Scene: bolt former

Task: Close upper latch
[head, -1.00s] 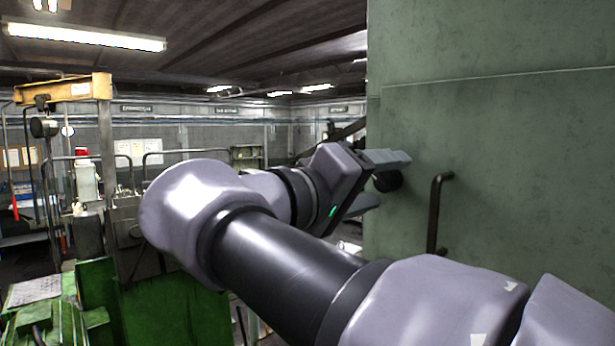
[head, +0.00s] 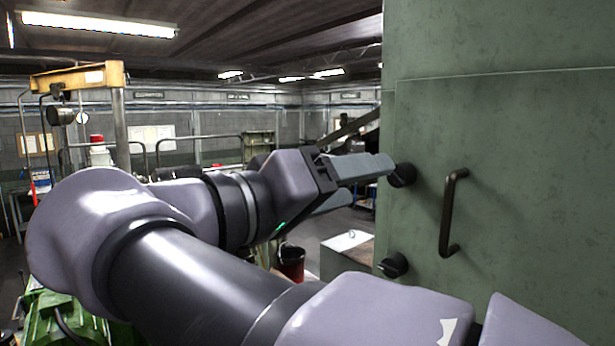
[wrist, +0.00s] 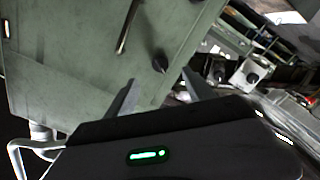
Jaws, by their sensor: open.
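The upper latch (head: 402,175) is a dark round knob at the left edge of the green door (head: 520,130) in the head view. My gripper (head: 371,182) is open beside it. Its upper finger overlaps the knob's left side in the picture; I cannot tell whether they touch. In the wrist view, one dark latch knob (wrist: 159,62) shows beyond and between the spread fingers (wrist: 160,77), with nothing held. A similar lower latch (head: 393,265) sits further down the same edge.
A dark bar handle (head: 452,213) stands out from the door, right of the latches. A light box (head: 347,250) and a dark red bucket (head: 290,262) stand behind and below my gripper. A yellow crane beam (head: 78,76) is at the far left.

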